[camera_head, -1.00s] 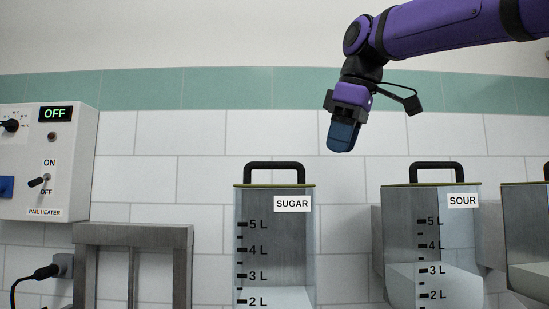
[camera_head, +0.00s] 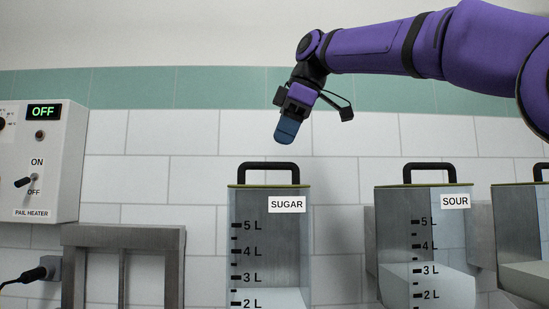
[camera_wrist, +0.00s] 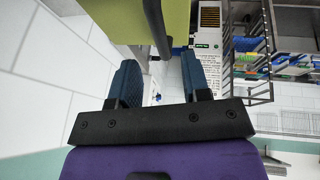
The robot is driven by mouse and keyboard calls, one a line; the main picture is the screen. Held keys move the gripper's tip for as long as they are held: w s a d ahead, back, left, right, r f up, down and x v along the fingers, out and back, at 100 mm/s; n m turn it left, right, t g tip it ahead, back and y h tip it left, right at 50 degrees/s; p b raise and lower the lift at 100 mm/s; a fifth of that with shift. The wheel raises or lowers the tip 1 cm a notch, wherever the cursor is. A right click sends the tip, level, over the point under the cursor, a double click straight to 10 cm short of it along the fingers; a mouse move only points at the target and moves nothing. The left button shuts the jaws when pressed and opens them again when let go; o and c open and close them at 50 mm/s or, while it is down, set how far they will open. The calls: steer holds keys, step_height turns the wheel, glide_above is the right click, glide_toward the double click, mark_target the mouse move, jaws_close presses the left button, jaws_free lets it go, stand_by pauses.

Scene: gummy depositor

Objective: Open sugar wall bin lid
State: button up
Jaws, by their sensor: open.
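The sugar bin (camera_head: 270,245) is a clear wall bin with a "SUGAR" label and litre marks. Its thin yellow-green lid (camera_head: 240,186) lies flat and shut, with a black arched handle (camera_head: 268,166) on top. My gripper (camera_head: 286,131) is above the handle and slightly to its right, apart from it, pointing down. In the wrist view the two blue fingers of my gripper (camera_wrist: 158,82) are spread with nothing between them. A yellow-green lid (camera_wrist: 130,20) and a black handle (camera_wrist: 156,28) show beyond the fingertips there.
The sour bin (camera_head: 425,240) stands to the right with its own black handle, and another bin (camera_head: 525,235) is at the right edge. A pail heater box (camera_head: 45,160) reads OFF at left, above a metal frame (camera_head: 122,236). The wall above the bins is clear.

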steer(key=shift+x, duration=2.65)
steer(key=shift+c, duration=0.3)
jaws_close()
